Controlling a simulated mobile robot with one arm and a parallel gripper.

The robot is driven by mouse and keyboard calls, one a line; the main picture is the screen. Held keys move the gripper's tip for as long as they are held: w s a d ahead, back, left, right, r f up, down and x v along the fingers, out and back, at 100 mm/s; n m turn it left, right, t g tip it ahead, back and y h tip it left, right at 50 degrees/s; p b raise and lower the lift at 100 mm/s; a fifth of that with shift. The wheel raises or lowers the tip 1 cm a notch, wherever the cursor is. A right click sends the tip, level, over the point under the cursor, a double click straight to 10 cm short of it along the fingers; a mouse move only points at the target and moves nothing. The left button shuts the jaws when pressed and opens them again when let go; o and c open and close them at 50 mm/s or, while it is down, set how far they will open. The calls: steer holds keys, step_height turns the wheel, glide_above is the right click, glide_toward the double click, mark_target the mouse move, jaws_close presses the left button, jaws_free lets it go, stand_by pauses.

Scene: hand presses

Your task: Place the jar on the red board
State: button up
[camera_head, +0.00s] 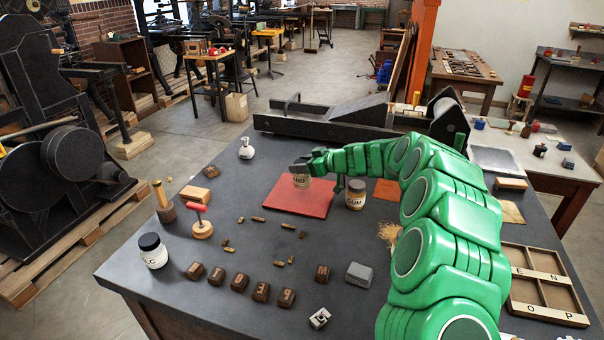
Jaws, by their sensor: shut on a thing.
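A small jar (301,182) with a cream label, on which "AND" can be read, is at the board's far right part. My gripper (301,168) is shut on this jar from above, and its fingers hide the jar's top. The jar looks upright. I cannot tell whether its base touches the board or is slightly above it. A second jar (356,196) labelled "GUM" stands just right of the board, near my arm.
A white jar (152,251) stands at the table's left edge. A red-handled tool (201,223), small metal pieces and several brown letter blocks (239,282) lie at front left. A black press (330,122) spans the back. A wooden tray (545,278) sits at right.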

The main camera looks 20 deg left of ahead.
steer(key=shift+w+f, duration=0.15)
steer(key=shift+f, duration=1.55)
steer(key=shift+a, duration=0.1)
steer(key=o, duration=1.3)
steer(key=shift+f, duration=0.1)
steer(key=shift+o, duration=0.2)
steer(key=shift+d+r, duration=0.25)
steer(key=shift+d, duration=0.05)
steer(key=v, duration=1.1)
steer(key=shift+d, duration=0.2)
steer(key=shift+r, duration=0.1)
